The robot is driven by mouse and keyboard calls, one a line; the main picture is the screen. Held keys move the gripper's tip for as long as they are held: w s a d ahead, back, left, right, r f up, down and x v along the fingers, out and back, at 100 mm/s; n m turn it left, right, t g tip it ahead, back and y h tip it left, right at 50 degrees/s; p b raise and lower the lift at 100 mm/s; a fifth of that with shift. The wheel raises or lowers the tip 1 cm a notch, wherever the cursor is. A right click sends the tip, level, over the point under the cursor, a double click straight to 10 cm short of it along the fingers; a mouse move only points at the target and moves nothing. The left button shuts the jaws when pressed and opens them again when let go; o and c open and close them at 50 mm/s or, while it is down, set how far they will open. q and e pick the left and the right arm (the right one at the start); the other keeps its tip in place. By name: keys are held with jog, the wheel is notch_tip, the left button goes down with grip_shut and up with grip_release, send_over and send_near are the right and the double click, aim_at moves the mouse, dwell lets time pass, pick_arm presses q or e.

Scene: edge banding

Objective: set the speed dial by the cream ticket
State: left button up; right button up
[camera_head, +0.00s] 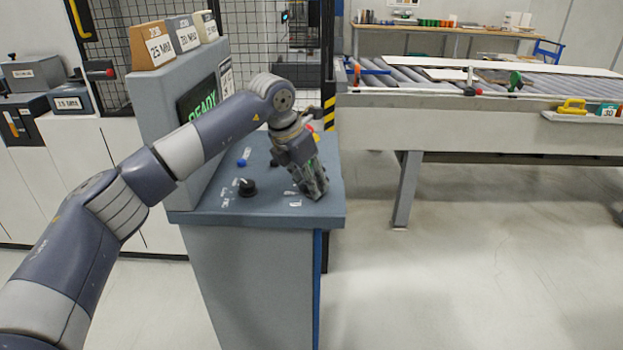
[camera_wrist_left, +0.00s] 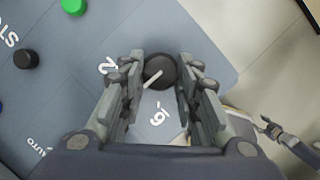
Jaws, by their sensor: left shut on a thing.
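In the left wrist view a black round dial (camera_wrist_left: 160,68) with a white pointer sits between the fingers of my left gripper (camera_wrist_left: 158,92). The gripper is shut on it. The pointer aims toward the lower left, between two white printed numbers on the panel. In the head view my left gripper (camera_head: 316,190) reaches down onto the console top and hides the dial. The cream ticket (camera_head: 207,27) stands on top of the console, partly behind the grey one; I cannot read its number. My right gripper seems to show small at the right of the left wrist view (camera_wrist_left: 272,128).
The console top (camera_head: 215,205) also carries another black knob (camera_head: 247,187) and a blue button (camera_head: 241,162). Brown (camera_head: 152,46) and grey (camera_head: 184,35) tickets stand beside the cream one. A roller conveyor (camera_head: 470,85) lies to the right, with clear floor in front.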

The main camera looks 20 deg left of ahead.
pick_arm(q)
jog(key=m+p, duration=0.1)
jog(key=m, duration=0.1)
jog(key=m+g+h+p, duration=0.1)
jog(key=m+p, duration=0.1)
jog(key=m, duration=0.1)
jog(key=shift+w+a+r+g+h, duration=0.15)
jog(key=shift+w+a+g+h, duration=0.05)
jog(key=shift+g+h, duration=0.1)
jog(key=m+p, duration=0.1)
jog(key=m, duration=0.1)
jog(key=shift+w+m+g, duration=0.1)
jog(key=shift+m+g, duration=0.3)
jog(key=shift+m, duration=0.3)
jog(key=o, duration=1.1)
jog(key=shift+a, duration=0.1)
jog(key=v, duration=1.1)
jog(key=shift+w+a+r, duration=0.2)
jog(key=shift+a+r, duration=0.1)
